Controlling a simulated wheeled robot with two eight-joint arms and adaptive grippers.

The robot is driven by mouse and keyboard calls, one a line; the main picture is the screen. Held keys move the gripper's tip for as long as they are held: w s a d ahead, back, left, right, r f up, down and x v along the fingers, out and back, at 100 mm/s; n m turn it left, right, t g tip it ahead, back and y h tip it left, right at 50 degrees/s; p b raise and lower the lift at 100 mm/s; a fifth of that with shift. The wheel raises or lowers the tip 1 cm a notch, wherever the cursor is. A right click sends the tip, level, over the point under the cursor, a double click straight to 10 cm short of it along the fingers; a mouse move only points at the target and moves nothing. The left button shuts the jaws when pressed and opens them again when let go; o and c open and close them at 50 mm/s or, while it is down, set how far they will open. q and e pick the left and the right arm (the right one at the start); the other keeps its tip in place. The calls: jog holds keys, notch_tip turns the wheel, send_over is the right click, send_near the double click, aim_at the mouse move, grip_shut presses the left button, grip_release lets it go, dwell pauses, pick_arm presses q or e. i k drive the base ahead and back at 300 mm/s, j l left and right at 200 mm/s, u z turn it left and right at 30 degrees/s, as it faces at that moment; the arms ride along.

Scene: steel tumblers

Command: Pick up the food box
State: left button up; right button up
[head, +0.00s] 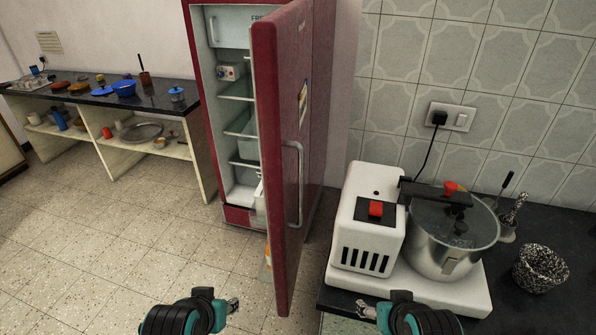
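I cannot make out a food box for certain in the head view. The red fridge (326,95) stands with its door (284,160) swung open toward me, and the door hides part of the inside. The shelves (238,90) that show look mostly bare. My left gripper (233,305) is low in the picture, left of the door's bottom edge, with nothing seen in it. My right gripper (364,309) is low in front of the counter's left end, also with nothing seen in it. Their fingers are too small to tell open from shut.
A white mixer-grinder (372,215) with a steel drum (444,244) stands on the right counter, beside a speckled cup (540,268). A dark table (60,94) with blue bowls stands at the far left. The tiled floor (130,260) left of the fridge is clear.

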aim_at(180, 97)
jog(key=u, duration=1.05)
jog(key=i+u, duration=0.2)
jog(key=i, duration=2.7)
jog(key=i+j+z, duration=0.1)
jog(key=i, duration=0.6)
jog(key=i+j, duration=0.1)
jog(key=i, duration=0.55)
jog(key=i+j+z, duration=0.1)
jog(key=i, duration=0.55)
